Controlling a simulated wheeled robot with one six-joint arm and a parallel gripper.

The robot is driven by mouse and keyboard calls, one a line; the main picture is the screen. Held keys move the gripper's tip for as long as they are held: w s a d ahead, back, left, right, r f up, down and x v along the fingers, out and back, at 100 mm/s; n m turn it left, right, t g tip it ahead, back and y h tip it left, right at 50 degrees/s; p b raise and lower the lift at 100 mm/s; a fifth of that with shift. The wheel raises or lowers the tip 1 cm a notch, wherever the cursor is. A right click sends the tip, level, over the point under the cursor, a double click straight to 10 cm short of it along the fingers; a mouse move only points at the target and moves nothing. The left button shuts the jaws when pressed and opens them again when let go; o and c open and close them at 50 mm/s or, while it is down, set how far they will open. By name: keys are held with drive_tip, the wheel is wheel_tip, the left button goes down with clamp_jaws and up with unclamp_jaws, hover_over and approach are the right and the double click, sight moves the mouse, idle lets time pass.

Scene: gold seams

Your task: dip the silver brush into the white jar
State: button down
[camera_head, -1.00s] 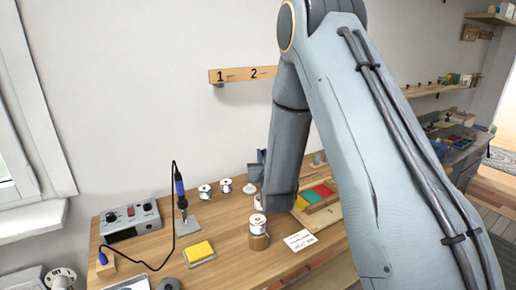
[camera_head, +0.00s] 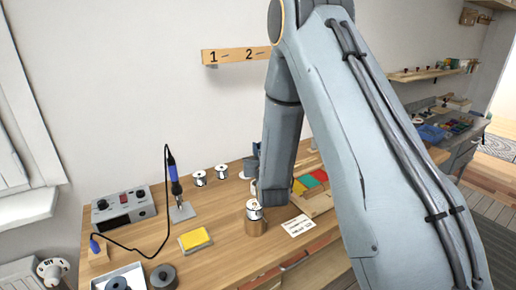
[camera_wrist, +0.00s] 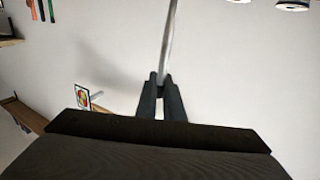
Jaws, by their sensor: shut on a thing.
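My gripper shows in the wrist view (camera_wrist: 161,88), its dark fingers shut on a thin silver shaft, which I take to be the silver brush (camera_wrist: 169,40). The shaft runs up out of the picture, so its bristles are out of sight. In the head view my arm hides the gripper and the brush. A white container (camera_head: 253,211), possibly the white jar, sits at a copper-brown cylinder on the bench, close beside the end of my forearm. I cannot tell whether the brush touches it.
The wooden bench (camera_head: 223,222) carries a soldering station (camera_head: 123,207), an iron in its stand, a yellow sponge (camera_head: 195,239), white spools (camera_head: 199,178) and a white card (camera_head: 298,226). A numbered wooden rail (camera_head: 233,55) is on the wall. Coloured pads lie right of my forearm.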

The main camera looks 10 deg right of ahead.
drive_tip(key=shift+f, duration=0.1)
idle(0.3)
drive_tip(key=shift+f+b, duration=1.3)
drive_tip(key=shift+f, duration=0.2)
drive_tip(key=shift+f+b, duration=0.65)
drive_tip(key=shift+f, duration=0.05)
idle(1.9)
drive_tip(key=shift+r, duration=0.1)
